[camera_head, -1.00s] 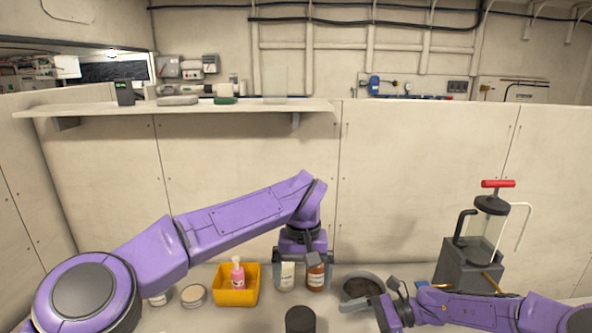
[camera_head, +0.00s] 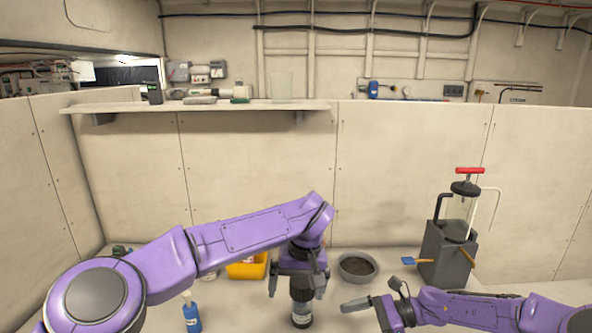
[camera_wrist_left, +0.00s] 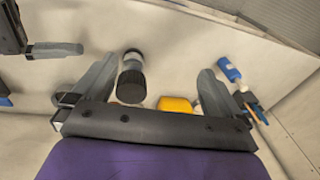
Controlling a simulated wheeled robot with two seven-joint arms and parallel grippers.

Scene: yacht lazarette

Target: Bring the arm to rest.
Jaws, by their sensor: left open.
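My left arm reaches in from the left in the head view, bent at the elbow, with its forearm pointing down. My left gripper (camera_head: 296,290) is open above the counter. A dark-capped bottle with a pale label (camera_head: 301,317) stands below and partly between its fingers in the picture. In the left wrist view the gripper (camera_wrist_left: 150,88) has its fingers wide apart, and the dark bottle (camera_wrist_left: 132,80) shows between them, with no visible contact. My right gripper (camera_head: 375,300) is low at the right of the dark bottle; its jaw gap is unclear.
A yellow bin (camera_head: 247,270) is partly hidden behind my left arm. A blue bottle (camera_head: 192,316) stands left of the gripper. A grey bowl with dark contents (camera_head: 357,266) and a grey pump stand with red handle (camera_head: 450,250) are to the right. A shelf (camera_head: 200,106) runs above.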

